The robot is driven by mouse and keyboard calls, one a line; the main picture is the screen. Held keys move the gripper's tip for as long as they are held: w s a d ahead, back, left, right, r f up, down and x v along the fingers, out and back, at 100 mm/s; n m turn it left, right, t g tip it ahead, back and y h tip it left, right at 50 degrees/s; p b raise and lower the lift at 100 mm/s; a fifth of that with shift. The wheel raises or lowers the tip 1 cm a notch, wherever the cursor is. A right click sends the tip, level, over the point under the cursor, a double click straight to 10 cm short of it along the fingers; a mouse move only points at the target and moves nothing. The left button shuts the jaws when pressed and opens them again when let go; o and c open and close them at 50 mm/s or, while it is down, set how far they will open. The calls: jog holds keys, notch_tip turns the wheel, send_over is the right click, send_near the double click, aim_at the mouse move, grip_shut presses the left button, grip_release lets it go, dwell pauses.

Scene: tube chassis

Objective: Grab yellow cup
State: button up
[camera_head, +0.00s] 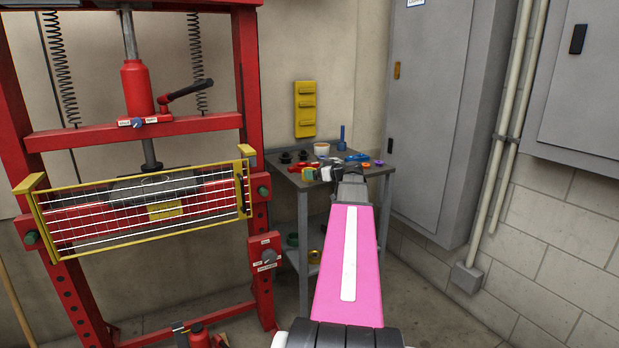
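A small grey table (380,170) holds several small coloured items. A pale cup (322,149) with a tan-orange inside stands near its back edge; no plainly yellow cup can be made out. My pink arm reaches up to the table.
A red press (135,125) with a yellow-framed mesh guard (145,211) stands close on the left. A grey cabinet (430,120) stands right of the table. Blue, purple and dark items share the tabletop. A yellow holder (305,109) hangs on the wall behind.

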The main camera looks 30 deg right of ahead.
jog(key=shift+x, duration=1.6)
jog(key=c, duration=1.2)
jog(key=shift+c, duration=0.2)
jog(key=shift+r, duration=0.1)
